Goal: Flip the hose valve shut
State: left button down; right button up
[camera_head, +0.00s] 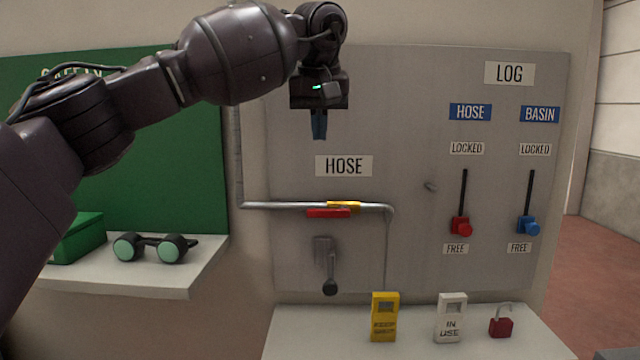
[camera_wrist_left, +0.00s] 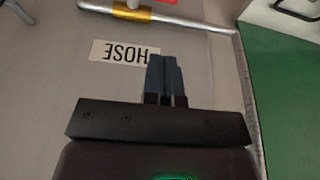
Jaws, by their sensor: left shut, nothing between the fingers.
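The hose valve has a red lever (camera_head: 328,213) that lies level along the grey pipe (camera_head: 280,206), beside a yellow valve body (camera_head: 344,205), under the HOSE label (camera_head: 344,166). In the left wrist view the yellow body (camera_wrist_left: 131,13) shows at the top edge, and the red lever is mostly cut off. My left gripper (camera_head: 319,138) is shut and empty, pointing down above the HOSE label and apart from the valve. Its blue fingers (camera_wrist_left: 166,60) are together in the left wrist view. My right gripper is in neither view.
A grey handle (camera_head: 329,284) hangs below the pipe. Red (camera_head: 461,227) and blue (camera_head: 528,226) sliders sit near FREE at the right. A yellow tag (camera_head: 384,317), white tag (camera_head: 450,318) and red padlock (camera_head: 501,325) stand on the lower shelf. Goggles (camera_head: 154,248) lie on the left shelf.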

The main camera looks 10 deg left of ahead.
aim_at(320, 209)
pick_arm(q)
jog(key=shift+s+f+b+x, duration=0.1)
jog(key=shift+s+b+x, duration=0.1)
jog(key=shift+x, duration=2.1)
jog(key=shift+s+f+b+x, duration=0.1)
jog(key=shift+s+x, duration=0.1)
jog(key=shift+x, duration=2.1)
jog(key=shift+s+b+x, duration=0.15)
jog(key=shift+s+x, duration=0.05)
jog(key=shift+x, duration=2.1)
jog(key=shift+d, duration=0.1)
